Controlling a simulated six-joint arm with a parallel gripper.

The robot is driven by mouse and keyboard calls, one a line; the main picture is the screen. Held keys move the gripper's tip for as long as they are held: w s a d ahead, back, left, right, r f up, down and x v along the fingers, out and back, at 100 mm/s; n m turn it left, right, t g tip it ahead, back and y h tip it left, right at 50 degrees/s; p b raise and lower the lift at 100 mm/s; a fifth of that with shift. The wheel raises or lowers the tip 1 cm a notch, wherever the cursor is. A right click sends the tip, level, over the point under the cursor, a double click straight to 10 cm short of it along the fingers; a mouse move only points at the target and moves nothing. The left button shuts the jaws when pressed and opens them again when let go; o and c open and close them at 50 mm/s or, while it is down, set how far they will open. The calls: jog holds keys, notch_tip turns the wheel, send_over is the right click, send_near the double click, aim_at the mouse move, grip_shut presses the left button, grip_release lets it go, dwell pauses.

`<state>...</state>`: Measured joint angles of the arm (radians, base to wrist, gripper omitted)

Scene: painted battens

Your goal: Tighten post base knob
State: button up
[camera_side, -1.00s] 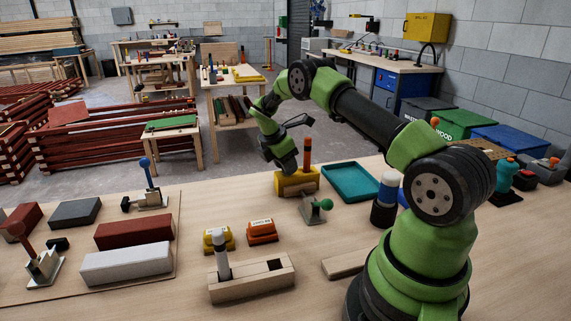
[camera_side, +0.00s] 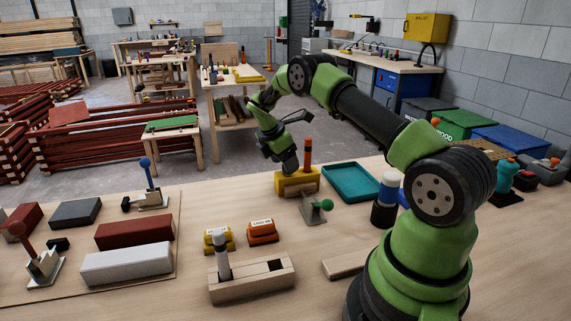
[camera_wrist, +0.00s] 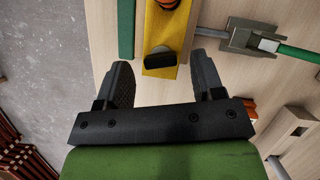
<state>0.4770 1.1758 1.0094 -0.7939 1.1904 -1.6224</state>
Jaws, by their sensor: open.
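The yellow post base (camera_side: 297,188) stands on the bench with an orange post (camera_side: 308,152) upright in it. In the wrist view the yellow base (camera_wrist: 163,17) runs down from the top edge, with a dark knob (camera_wrist: 160,59) at its near end. My gripper (camera_wrist: 160,64) is open, one finger on each side of the knob with visible gaps, and holds nothing. In the side view my gripper (camera_side: 290,164) is at the left end of the base and hides the knob. I cannot tell its exact height over the knob.
A grey clamp with a green handle (camera_side: 316,209) stands just in front of the base. A teal tray (camera_side: 351,196) lies to its right. A wooden holder (camera_side: 250,284), yellow and orange blocks (camera_side: 262,232) and painted battens (camera_side: 127,262) lie nearer and left.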

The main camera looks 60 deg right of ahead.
jog(key=v, duration=0.8)
jog(key=shift+a+r, duration=0.15)
jog(key=shift+r, duration=0.1)
jog(key=s+a+r+m+t+y, duration=0.1)
jog(key=s+a+r+m+t, duration=0.15)
jog(key=a+r, duration=0.45)
jog(key=s+a+r+m+t+y, duration=0.1)
jog(key=s+a+r+m+t, duration=0.2)
jog(key=a+r, duration=0.35)
jog(key=s+a+r+m+t+y, duration=0.1)
jog(key=s+a+m+t+y, duration=0.1)
jog(key=s+a+m, duration=0.3)
jog(key=s+a+r+m+t+y, duration=0.1)
jog(key=s+a+m, duration=0.5)
jog(key=s, duration=0.5)
jog(key=shift+s+a+t+y, duration=0.25)
jog(key=shift+t+y, duration=0.1)
jog(key=shift+y, duration=0.05)
